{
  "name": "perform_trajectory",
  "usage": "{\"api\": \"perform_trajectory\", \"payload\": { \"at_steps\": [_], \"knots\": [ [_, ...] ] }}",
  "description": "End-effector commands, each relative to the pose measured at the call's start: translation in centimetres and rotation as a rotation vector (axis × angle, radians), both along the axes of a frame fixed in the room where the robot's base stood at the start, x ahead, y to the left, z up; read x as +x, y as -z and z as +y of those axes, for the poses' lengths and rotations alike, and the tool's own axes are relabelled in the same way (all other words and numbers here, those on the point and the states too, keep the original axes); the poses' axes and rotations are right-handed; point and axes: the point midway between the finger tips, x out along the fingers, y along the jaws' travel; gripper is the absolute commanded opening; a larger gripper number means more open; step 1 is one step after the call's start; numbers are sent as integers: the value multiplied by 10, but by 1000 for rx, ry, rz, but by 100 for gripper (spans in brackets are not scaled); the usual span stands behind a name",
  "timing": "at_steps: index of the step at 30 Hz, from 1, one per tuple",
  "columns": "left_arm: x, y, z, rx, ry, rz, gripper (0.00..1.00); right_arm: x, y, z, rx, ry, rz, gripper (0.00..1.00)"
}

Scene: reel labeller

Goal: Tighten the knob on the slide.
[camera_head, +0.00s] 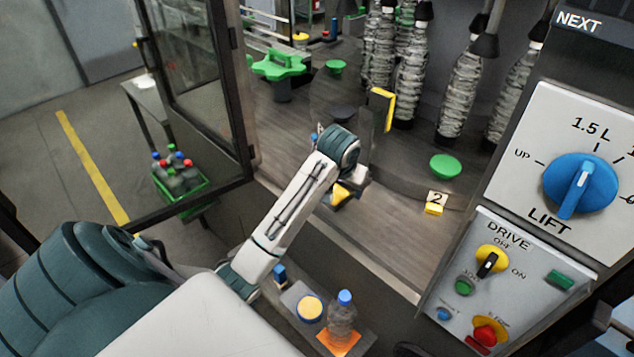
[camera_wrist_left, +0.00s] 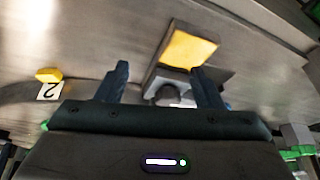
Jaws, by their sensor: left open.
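A grey slide block with a yellow pad (camera_wrist_left: 190,48) shows in the left wrist view. A dark rounded knob (camera_wrist_left: 168,95) sits at its near end, low in the gap between the fingers of my left gripper (camera_wrist_left: 162,78). The gripper is open, with a finger on each side of the knob and no clear contact. In the head view my left wrist covers the knob, and part of a yellow pad (camera_head: 342,193) shows beside the gripper (camera_head: 353,177). My right gripper is out of view.
Another yellow pad (camera_head: 382,108) stands upright behind my wrist. A green star wheel (camera_head: 280,64) and wrapped bottles (camera_head: 410,85) stand farther back. A yellow marker "2" (camera_head: 436,203) is to the right. A control panel (camera_head: 510,280) fills the right side. An open door frame (camera_head: 232,90) is at left.

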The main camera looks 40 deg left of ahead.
Motion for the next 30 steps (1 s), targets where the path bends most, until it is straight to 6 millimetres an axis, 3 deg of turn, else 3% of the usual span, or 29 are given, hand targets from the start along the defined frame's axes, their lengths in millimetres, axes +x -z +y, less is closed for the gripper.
{"api": "perform_trajectory", "payload": {
  "at_steps": [9, 30],
  "knots": [
    [-48, 42, -20, 15, 58, 16, 61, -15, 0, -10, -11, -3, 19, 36],
    [-158, 113, -54, 31, 164, 47, 61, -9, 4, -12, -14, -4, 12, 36]
  ]
}}
